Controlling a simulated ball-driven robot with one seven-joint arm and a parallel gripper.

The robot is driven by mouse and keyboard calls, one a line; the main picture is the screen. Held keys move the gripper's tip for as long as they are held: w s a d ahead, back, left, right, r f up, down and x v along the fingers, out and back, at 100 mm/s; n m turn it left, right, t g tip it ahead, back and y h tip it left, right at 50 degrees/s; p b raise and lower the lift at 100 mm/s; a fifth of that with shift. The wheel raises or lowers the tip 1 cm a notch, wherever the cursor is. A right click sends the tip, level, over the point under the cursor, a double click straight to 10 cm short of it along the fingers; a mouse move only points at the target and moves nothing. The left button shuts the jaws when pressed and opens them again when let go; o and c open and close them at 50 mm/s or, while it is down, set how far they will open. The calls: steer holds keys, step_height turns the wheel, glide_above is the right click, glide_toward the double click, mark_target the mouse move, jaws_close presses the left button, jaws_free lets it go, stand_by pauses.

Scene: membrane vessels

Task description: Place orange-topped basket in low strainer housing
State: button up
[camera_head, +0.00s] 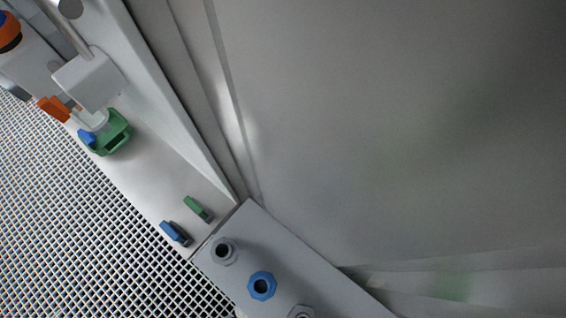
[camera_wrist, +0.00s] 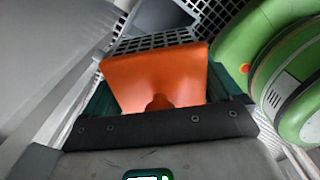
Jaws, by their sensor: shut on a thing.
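In the wrist view the orange top (camera_wrist: 155,76) of the basket fills the space between the fingers of my gripper (camera_wrist: 160,98). The gripper is shut on it, with a dark green finger at each side and a dark bar across the near side. The basket's body below the top is hidden or cannot be told apart from the grating behind it. My gripper and the basket do not show in the head view. I cannot make out the low strainer housing with certainty in either view.
The head view shows a large grey panel (camera_head: 390,130) at right. A pale ledge carries a green bracket (camera_head: 118,142) and small green (camera_head: 196,207) and blue (camera_head: 173,231) handles. A grey block with ports, one blue-ringed (camera_head: 262,286), stands below. Open grating (camera_head: 60,220) lies at left.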

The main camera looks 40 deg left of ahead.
step_height(320, 180, down, 28)
steer(key=b, duration=2.8)
steer(key=shift+f, duration=0.1)
steer(key=o, duration=0.8)
step_height(320, 180, up, 12)
steer(key=p, duration=0.5)
